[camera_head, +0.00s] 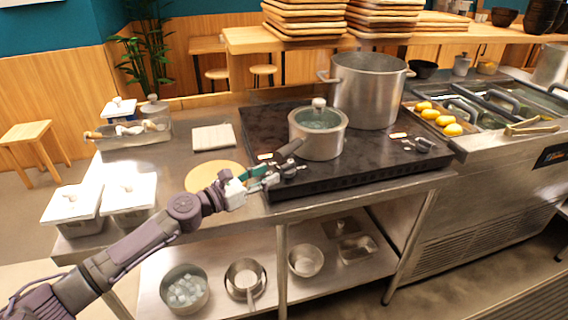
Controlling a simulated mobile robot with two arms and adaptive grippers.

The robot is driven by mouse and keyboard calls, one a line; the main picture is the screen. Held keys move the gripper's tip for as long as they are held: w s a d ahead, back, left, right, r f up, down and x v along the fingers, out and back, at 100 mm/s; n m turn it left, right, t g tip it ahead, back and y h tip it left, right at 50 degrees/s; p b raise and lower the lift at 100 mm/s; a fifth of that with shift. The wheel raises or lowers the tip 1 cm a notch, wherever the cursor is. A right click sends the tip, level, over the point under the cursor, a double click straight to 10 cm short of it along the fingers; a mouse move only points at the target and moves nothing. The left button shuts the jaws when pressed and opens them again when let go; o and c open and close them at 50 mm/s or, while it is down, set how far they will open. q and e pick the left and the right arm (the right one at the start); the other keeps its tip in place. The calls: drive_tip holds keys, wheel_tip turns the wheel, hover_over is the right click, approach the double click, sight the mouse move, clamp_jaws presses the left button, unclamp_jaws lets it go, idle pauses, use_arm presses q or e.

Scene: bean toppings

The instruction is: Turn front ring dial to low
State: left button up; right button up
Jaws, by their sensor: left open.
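A black cooktop (345,165) sits on the steel counter. One set of dark dials (422,146) is on its right side beside a small lit display (398,135). Another dark dial (290,168) is at its front left, near a second lit display (265,156), and is partly covered by my left gripper. My left gripper (272,177) is open at the cooktop's front-left edge, its fingertips close to this dial; I cannot tell whether they touch it. The dial's setting is too small to read. My right gripper is not in view.
A large stockpot (369,95) stands behind. A round wooden board (207,174) lies left of the gripper. White-lidded containers (129,192) stand at left.

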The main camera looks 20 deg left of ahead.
sight(281, 168)
use_arm(q)
drive_tip(key=x, duration=0.6)
drive_tip(key=shift+w+d, duration=0.1)
drive_tip(key=shift+w, duration=0.05)
drive_tip(key=shift+c, duration=0.2)
clamp_jaws()
